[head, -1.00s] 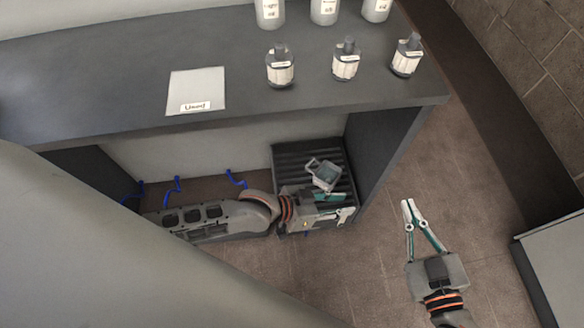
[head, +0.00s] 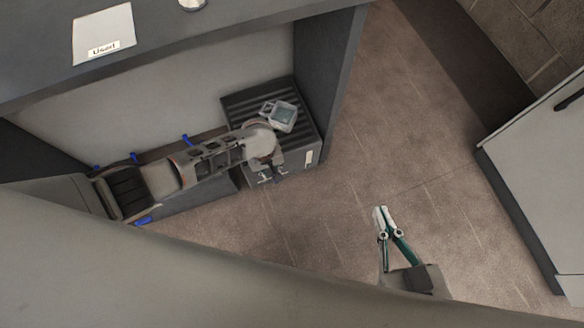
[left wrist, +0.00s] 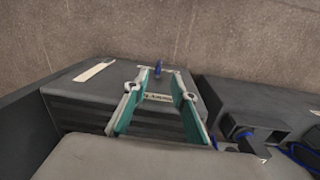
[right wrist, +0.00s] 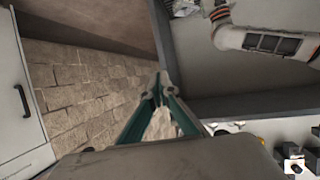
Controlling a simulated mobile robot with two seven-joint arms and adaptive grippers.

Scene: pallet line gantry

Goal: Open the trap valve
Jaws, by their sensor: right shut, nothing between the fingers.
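A dark ribbed box (head: 312,128) stands on the floor under the bench. I cannot tell for sure that this handle is the trap valve. In the head view my left gripper (head: 272,178) is at the box's front edge, and the handle is hidden. My right gripper (head: 381,208) is shut and empty, over open floor.
A clear-cased device (head: 284,116) sits on the box. Another dark box (left wrist: 255,108) with a blue part (left wrist: 248,142) is alongside. The bench (head: 335,50) overhangs, with a "Used" sheet (head: 103,32) on top. A grey cabinet (head: 545,165) is at right; floor between is clear.

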